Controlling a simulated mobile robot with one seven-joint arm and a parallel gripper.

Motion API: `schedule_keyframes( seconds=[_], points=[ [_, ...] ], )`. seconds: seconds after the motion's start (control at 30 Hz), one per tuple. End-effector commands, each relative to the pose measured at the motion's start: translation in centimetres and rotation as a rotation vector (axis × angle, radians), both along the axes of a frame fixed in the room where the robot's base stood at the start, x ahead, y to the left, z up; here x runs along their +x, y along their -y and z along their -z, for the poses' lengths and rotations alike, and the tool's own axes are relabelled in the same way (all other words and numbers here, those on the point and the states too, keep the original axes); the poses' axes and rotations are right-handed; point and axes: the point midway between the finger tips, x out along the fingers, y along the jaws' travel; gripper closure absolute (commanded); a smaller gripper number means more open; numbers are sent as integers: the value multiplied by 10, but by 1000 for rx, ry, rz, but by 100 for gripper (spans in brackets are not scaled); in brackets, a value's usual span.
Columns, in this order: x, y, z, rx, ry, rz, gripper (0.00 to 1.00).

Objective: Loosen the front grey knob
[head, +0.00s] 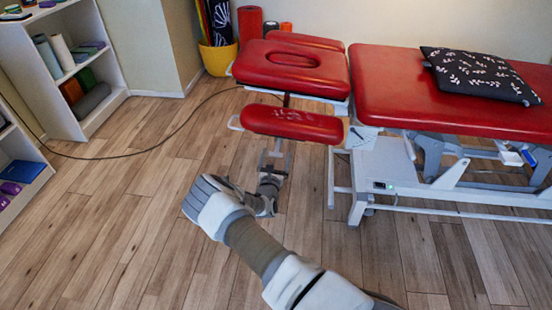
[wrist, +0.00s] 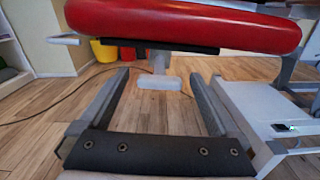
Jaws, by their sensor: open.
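The red front armrest pad (head: 292,124) of the treatment table is just above and beyond my gripper (head: 274,157). In the wrist view the pad (wrist: 185,24) crosses the top of the picture. My gripper is open and empty, its two fingers pointing forward below the pad. A pale grey block on a short stem (wrist: 158,83) hangs under the pad, seen between the fingers and beyond them, apart from both. I cannot tell for sure whether this is the front grey knob; in the head view that spot is hidden by the pad and my gripper.
A white loop handle (head: 235,123) sticks out left of the pad. The table's white frame and legs (head: 358,205) stand close on the right. A black cable (head: 150,150) lies on the wooden floor, which is clear to the left. Shelves (head: 65,60) stand at far left.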

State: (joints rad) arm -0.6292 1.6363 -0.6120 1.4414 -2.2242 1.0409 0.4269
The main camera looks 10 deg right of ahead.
Motion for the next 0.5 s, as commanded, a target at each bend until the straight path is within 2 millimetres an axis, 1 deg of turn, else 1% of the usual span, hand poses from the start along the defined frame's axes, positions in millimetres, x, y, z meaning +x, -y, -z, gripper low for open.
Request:
schedule_keyframes(
  seconds=[0.13, 0.37, 0.4, 0.47, 0.5],
  points=[
    [8, 3, 0, 0, 0, 0, 3],
    [8, 3, -1, 0, 0, 0, 3],
    [8, 3, -1, 0, 0, 0, 4],
    [8, 3, -1, 0, 0, 0, 15],
    [8, 3, -1, 0, 0, 0, 22]
  ],
)
